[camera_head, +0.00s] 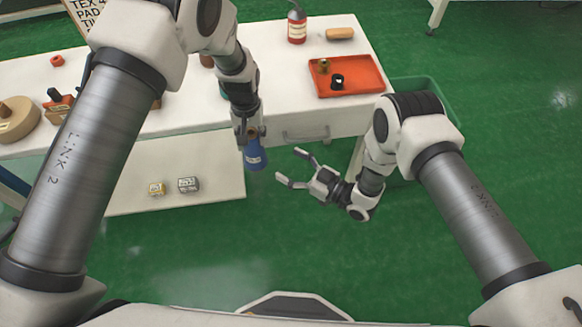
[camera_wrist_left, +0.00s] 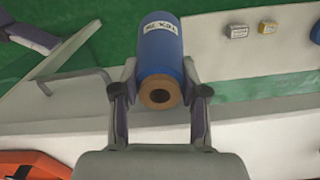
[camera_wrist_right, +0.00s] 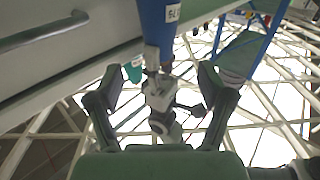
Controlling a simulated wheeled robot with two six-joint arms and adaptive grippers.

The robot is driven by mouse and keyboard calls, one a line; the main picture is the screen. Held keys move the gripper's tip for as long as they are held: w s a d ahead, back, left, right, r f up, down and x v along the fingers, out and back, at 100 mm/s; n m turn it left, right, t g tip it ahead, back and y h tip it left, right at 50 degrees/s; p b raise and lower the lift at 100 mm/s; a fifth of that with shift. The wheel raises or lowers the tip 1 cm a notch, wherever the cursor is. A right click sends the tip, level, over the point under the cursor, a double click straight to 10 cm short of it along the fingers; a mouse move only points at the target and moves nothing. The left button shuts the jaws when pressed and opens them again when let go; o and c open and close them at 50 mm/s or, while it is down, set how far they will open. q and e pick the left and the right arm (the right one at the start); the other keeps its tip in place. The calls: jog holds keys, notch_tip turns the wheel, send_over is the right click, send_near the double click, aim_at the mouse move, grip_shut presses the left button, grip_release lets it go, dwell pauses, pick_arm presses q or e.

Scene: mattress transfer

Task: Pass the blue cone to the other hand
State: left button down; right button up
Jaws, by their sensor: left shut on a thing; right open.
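The blue cone (camera_head: 255,156) hangs in front of the workbench in the head view, with a white label and a tan end. My left gripper (camera_head: 250,134) is shut on it near the tan end. In the left wrist view the blue cone (camera_wrist_left: 161,52) sits between both fingers of my left gripper (camera_wrist_left: 160,92). My right gripper (camera_head: 285,168) is open and empty, just right of the cone and pointing toward it. In the right wrist view the cone (camera_wrist_right: 159,22) shows ahead of and above the open fingers of my right gripper (camera_wrist_right: 165,82), apart from them.
The white workbench (camera_head: 270,60) carries a red tray (camera_head: 372,88) with small parts, a bottle (camera_head: 297,26) and a tan block (camera_head: 340,34). A drawer handle (camera_head: 306,137) sticks out behind the grippers. Two small boxes (camera_head: 188,184) rest on the lower shelf. A green bin (camera_head: 425,86) stands right.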

aim_at(258, 151)
pick_arm(q)
jog(key=shift+d+r, duration=0.1)
pick_arm(e)
jog(key=x, duration=0.7)
jog(key=f+x, duration=0.1)
jog(key=x, duration=0.3)
jog(key=shift+s+a, duration=0.1)
jog(key=shift+a, duration=0.3)
jog(key=shift+s, duration=0.1)
jog(key=c, duration=1.5)
pick_arm(q)
jog(key=c, duration=0.5)
grip_release()
